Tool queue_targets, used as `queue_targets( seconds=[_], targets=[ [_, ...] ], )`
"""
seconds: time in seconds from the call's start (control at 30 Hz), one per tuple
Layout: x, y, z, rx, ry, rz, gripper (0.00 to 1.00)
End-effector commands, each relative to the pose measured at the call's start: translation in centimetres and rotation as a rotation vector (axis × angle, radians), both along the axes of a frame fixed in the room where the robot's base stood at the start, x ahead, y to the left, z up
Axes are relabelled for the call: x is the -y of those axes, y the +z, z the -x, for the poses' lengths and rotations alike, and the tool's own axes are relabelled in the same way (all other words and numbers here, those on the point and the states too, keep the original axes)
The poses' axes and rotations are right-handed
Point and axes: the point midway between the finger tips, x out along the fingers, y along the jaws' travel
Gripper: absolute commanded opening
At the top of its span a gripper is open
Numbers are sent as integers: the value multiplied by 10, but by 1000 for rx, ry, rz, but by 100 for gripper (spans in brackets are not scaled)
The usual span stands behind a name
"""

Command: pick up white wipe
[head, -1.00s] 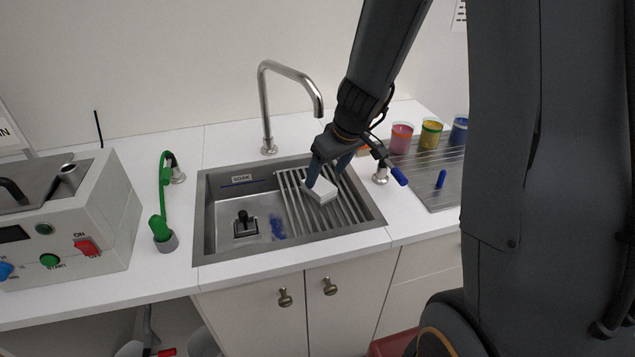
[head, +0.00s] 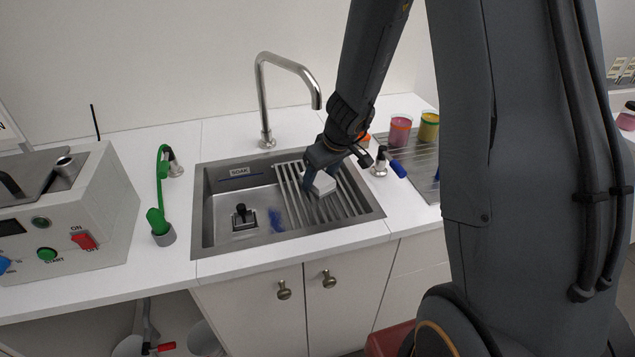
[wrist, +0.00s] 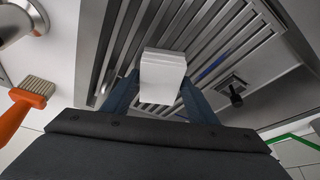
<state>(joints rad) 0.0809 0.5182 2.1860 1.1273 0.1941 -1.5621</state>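The white wipe (head: 322,184) is a small white block-like pad at the slatted rack on the right side of the sink. My gripper (head: 324,178) reaches down over the rack with its fingers on either side of the wipe. In the wrist view, the wipe (wrist: 163,72) sits between the two blue-grey fingers (wrist: 162,88), which appear to touch its sides. The slats lie below it. Whether the wipe still rests on them is hard to tell.
The steel sink (head: 212,205) has a black-handled item (head: 240,213) and a blue smear in its basin. A tall faucet (head: 264,100) stands behind. Colored jars (head: 400,130) stand at right on a ribbed drainboard. An orange-handled brush (wrist: 22,105) lies near my gripper.

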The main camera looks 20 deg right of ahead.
Motion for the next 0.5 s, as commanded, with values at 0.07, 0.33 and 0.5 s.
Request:
queue_targets(
  seconds=[0.07, 0.33, 0.5],
  targets=[
    [0, 0, 0, 0, 0, 0, 38],
    [0, 0, 0, 0, 0, 0, 21],
    [0, 3, 0, 0, 0, 0, 21]
  ],
)
